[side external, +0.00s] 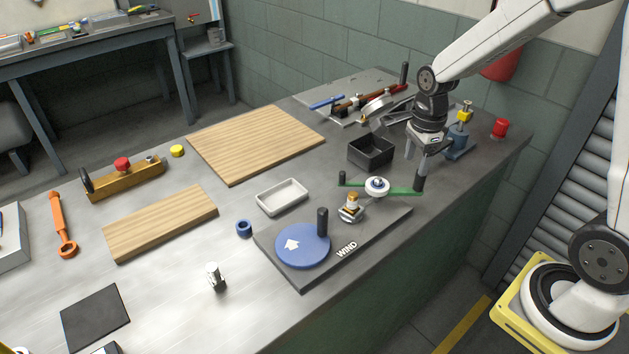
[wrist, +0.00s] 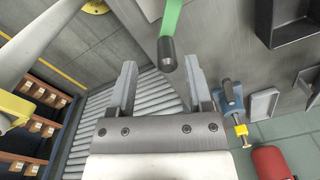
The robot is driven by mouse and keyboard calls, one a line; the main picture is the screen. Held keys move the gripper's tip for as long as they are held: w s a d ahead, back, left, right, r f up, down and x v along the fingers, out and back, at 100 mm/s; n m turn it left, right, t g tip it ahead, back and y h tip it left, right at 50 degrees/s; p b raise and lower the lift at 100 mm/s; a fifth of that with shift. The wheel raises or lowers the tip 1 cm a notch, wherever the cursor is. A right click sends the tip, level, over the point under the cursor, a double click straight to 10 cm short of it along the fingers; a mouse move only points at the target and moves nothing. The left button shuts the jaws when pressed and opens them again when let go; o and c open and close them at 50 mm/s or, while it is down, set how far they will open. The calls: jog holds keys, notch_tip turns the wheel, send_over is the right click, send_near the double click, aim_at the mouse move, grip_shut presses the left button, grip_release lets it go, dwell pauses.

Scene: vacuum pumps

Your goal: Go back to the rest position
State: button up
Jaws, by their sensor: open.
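My gripper (side external: 416,155) is at the right side of the workbench, pointing down beside the black end post of a green bar (side external: 405,190). In the wrist view my gripper (wrist: 165,82) shows two grey fingers spread apart with nothing between them. The green bar's dark end (wrist: 166,50) shows just beyond the fingertips, apart from them. The bar belongs to a dark plate (side external: 380,232) marked WIND, with a blue disc (side external: 300,250) carrying a white arrow and a black knob.
A black open box (side external: 371,152) stands left of my gripper. A blue vise-like tool with a yellow top (side external: 458,140) and a red object (side external: 500,128) stand to its right. A white tray (side external: 282,197) and a wooden board (side external: 255,143) lie further left.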

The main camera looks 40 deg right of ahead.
jog(key=s+a+n+t, duration=0.1)
jog(key=s+a+n, duration=0.2)
jog(key=n, duration=0.8)
jog(key=s+a+f+n+t, duration=0.1)
jog(key=s+a+n, duration=0.3)
jog(key=n, duration=0.7)
jog(key=shift+a+f, duration=0.3)
jog(key=shift+a, duration=0.3)
